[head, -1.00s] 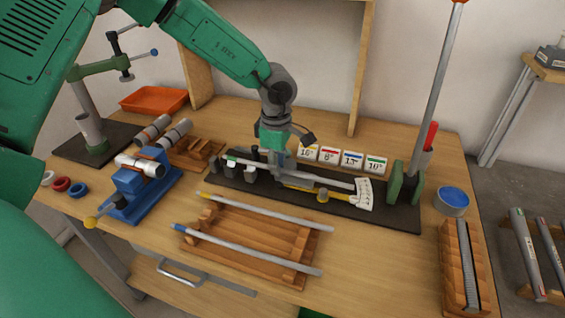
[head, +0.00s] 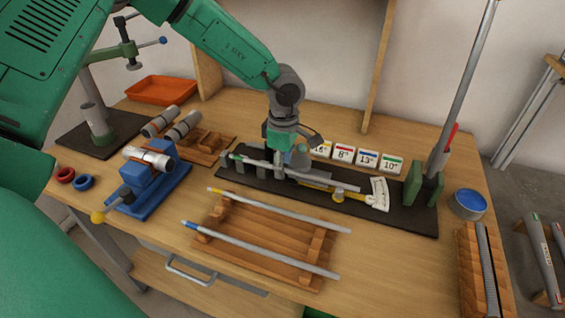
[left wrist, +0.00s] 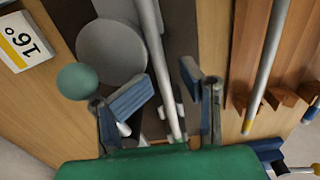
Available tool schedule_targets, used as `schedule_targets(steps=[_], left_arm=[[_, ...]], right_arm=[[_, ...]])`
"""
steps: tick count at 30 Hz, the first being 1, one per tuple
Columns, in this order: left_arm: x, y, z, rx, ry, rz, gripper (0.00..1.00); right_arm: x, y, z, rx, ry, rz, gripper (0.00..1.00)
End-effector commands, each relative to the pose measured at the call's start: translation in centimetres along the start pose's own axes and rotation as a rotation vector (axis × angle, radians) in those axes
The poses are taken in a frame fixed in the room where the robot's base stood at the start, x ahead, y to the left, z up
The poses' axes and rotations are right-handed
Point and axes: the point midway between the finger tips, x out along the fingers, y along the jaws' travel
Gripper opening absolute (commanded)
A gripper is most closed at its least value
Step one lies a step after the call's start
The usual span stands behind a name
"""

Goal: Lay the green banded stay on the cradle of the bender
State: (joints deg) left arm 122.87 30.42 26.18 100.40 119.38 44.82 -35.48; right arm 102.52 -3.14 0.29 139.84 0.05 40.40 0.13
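The green banded stay (head: 325,183) is a thin grey rod with a green band near its left end. It lies along the bender (head: 405,218), over the grey blocks at its left; I cannot tell exact contact with the cradle. My left gripper (head: 284,160) is above the bender, over the stay. In the left wrist view the left gripper (left wrist: 168,95) has its fingers spread apart, with the stay (left wrist: 163,70) running between them and clear of both. The bender's round grey former (left wrist: 110,52) and a green knob show beside it. My right gripper is not in view.
A wooden rack (head: 265,250) in front holds a yellow banded rod (head: 285,212) and a blue banded rod (head: 260,250). A blue clamp (head: 150,185) stands left. Number cards (head: 367,159) stand behind the bender. The bender's tall lever (head: 465,90) rises at its right.

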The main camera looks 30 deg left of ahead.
Motion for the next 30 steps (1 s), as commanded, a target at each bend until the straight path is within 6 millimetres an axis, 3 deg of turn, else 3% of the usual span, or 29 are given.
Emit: schedule_targets(steps=[13,24,30], left_arm=[[-1.0,0.1,-0.2,-0.002,0.0,0.005,0.34],[-8.4,0.1,0.0,0.0,-0.001,0.007,0.34],[-11.2,0.0,0.2,0.0,0.003,0.004,0.34]], right_arm=[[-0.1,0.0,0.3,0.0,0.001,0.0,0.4],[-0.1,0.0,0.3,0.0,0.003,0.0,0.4],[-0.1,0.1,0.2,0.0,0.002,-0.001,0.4]])
